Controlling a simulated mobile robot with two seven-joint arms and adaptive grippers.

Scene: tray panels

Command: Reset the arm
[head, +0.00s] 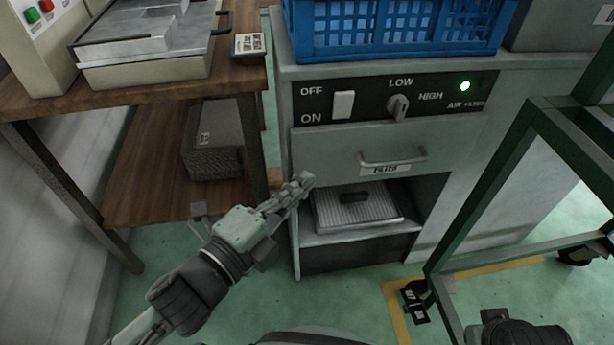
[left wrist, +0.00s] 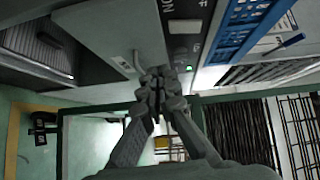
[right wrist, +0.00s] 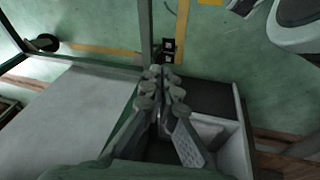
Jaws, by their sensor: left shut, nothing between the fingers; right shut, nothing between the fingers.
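My left gripper (head: 294,190) is shut and empty in the head view, in front of the left edge of the open filter bay of the grey cabinet (head: 340,138). In the left wrist view its fingers (left wrist: 161,88) are together with nothing between them. My right gripper (right wrist: 162,88) is shut and empty in the right wrist view. Its fingers do not show in the head view, where only a dark part of my right arm shows at the bottom right. The filter (head: 350,222), a ribbed grey panel with a dark handle, lies in the bay below the filter cover (head: 392,158).
A rocker switch (head: 344,104), a knob (head: 397,107) and a lit green lamp (head: 465,85) are on the panel. A blue crate (head: 400,53) stands on the cabinet. A wooden shelf table (head: 110,102) is at left. A dark green frame (head: 480,205) on casters stands at right.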

